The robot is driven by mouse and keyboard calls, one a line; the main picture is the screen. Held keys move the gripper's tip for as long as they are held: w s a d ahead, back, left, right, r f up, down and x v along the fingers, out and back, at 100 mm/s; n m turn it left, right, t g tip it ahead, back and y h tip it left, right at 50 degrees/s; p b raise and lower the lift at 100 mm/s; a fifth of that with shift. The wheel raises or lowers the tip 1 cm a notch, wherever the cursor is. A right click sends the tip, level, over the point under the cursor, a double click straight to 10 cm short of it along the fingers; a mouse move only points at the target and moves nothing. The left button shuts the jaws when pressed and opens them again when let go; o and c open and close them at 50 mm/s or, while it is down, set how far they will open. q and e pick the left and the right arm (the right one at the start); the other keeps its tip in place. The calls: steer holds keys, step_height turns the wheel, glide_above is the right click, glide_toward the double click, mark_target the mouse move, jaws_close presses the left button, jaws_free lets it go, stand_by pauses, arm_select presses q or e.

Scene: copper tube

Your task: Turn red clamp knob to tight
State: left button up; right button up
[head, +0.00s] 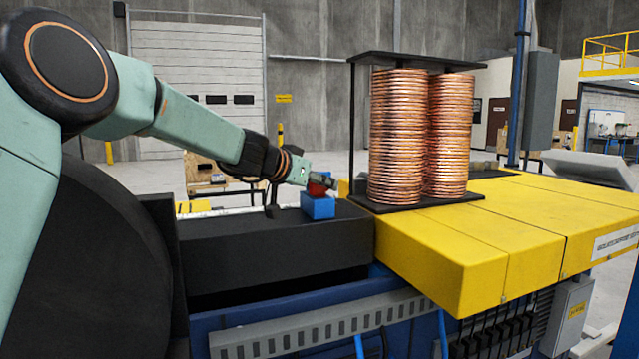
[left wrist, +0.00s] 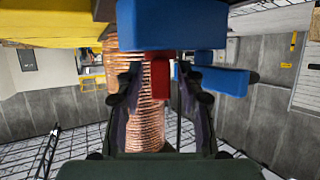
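The red clamp knob (head: 317,189) sits on top of a blue clamp block (head: 318,207) on the black bench top. My left gripper (head: 325,182) reaches in from the left and is at the knob, hiding part of it in the head view. In the left wrist view the red knob (left wrist: 160,80) lies between the two open fingers of my left gripper (left wrist: 160,90), with gaps seen beside it. The blue block (left wrist: 172,24) fills the top of that view. My right gripper is in neither view.
Two tall copper tube coils (head: 397,135) stand on a black rack (head: 418,205) just right of the clamp. A yellow machine cover (head: 500,235) extends right. The black bench top (head: 235,235) is mostly bare left of the clamp.

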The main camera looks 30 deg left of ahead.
arm_select(q)
steer(key=shift+w+a+f, duration=0.1)
steer(key=shift+c, duration=1.1)
jaws_close()
steer(key=shift+m+g+h+b, duration=0.7)
steer(key=shift+m+h+b, duration=0.1)
steer(key=shift+m+h, duration=0.85)
steer(key=shift+m+g+h, duration=0.3)
steer(key=shift+m+h, duration=0.15)
steer(key=shift+h, duration=0.1)
steer(key=shift+m+g+h+p, duration=0.5)
steer(key=shift+m+h+p, duration=0.15)
steer(key=shift+m+h, duration=0.15)
steer(key=shift+o, duration=1.1)
jaws_free()
